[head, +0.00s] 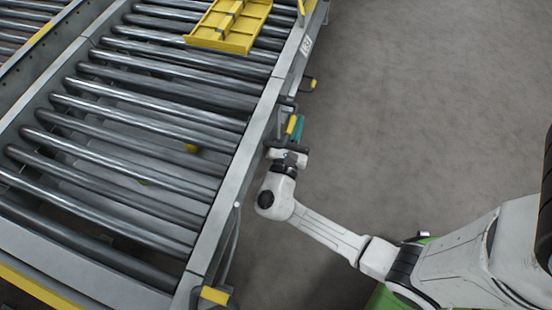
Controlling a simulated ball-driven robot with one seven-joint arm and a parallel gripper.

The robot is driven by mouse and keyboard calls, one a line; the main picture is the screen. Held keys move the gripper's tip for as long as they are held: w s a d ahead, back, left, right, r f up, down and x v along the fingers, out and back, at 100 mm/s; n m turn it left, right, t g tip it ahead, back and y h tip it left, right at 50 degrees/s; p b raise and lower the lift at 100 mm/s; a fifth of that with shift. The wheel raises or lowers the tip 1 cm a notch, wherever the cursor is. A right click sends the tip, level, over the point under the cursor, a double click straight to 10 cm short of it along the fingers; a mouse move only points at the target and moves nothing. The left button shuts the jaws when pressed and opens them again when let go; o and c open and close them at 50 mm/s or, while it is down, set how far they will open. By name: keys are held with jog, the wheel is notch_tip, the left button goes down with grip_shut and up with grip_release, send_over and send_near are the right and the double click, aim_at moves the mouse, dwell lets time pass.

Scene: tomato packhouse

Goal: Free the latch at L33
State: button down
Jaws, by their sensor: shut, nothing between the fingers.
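A roller conveyor (240,150) runs up the left side. A white label (307,45) on its right side rail appears to read L33. A small part with a yellow piece (291,124) and a teal piece (298,128) sits at the rail's outer side, below the label; I cannot tell whether it is the latch. My gripper (291,143) is at the rail's outer side, right by this part. Its fingers are shut, with nothing seen held. They are small and partly hidden, so I cannot tell whether they touch the part.
A yellow tray (222,43) lies on the rollers at the top. Yellow-ended parts stick out from the rail at the upper right (313,84) and bottom (215,295). A small yellow round thing (192,148) shows between rollers. The grey floor (420,100) on the right is clear.

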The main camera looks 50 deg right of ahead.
jog(key=p+v, duration=0.2)
jog(key=v, duration=1.5)
jog(key=shift+a, duration=0.2)
